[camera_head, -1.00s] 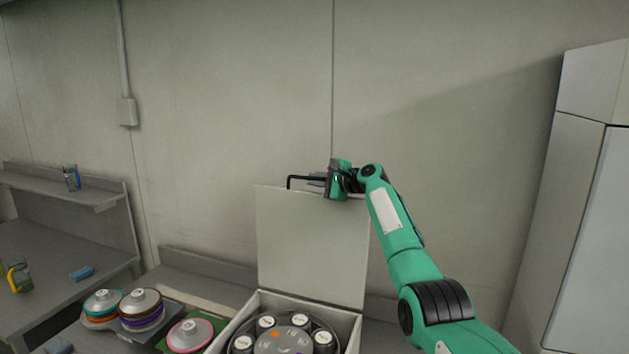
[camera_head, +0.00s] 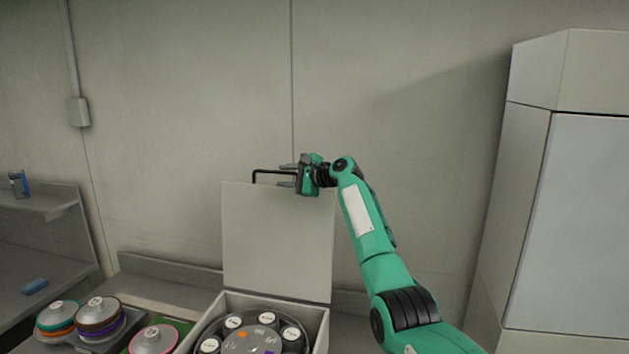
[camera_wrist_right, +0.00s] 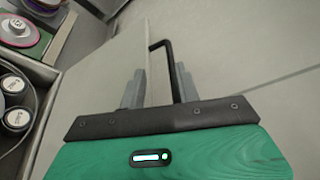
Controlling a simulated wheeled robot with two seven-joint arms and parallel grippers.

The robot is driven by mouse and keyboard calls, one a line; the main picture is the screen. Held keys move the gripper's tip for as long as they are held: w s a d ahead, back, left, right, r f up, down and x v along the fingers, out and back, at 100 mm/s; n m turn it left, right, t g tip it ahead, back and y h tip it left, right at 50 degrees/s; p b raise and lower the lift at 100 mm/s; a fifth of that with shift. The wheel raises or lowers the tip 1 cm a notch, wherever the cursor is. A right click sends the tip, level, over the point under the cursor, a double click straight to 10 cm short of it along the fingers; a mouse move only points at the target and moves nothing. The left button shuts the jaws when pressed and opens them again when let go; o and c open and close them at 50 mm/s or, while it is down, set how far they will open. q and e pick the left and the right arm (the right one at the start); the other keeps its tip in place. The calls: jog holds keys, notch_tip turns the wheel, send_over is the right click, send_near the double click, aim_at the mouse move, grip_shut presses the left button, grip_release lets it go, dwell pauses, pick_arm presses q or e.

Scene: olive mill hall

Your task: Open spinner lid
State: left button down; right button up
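The spinner is a pale box (camera_head: 318,330) with a round dark rotor inside. Its lid (camera_head: 278,235) stands upright at the back of the box, wide open. A black bar handle (camera_head: 256,174) sticks out near the lid's top edge and also shows in the right wrist view (camera_wrist_right: 160,43). My right gripper (camera_head: 286,175) is at the lid's top edge by the handle. In the right wrist view its two grey fingers (camera_wrist_right: 158,88) stand apart, with the lid's edge and part of the handle between them. My left gripper is not in view.
Several capped vials (camera_head: 234,322) sit in the rotor. Colored discs (camera_head: 98,312) with metal tops lie on the bench to the left, one on a green mat (camera_head: 183,326). A shelf (camera_head: 40,205) is at far left, a tall pale cabinet (camera_head: 560,220) at right. The wall is close behind the lid.

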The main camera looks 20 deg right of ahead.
jog(key=b+v, duration=0.4)
jog(key=v, duration=0.6)
jog(key=shift+s+d, duration=0.2)
jog(key=shift+f, duration=0.1)
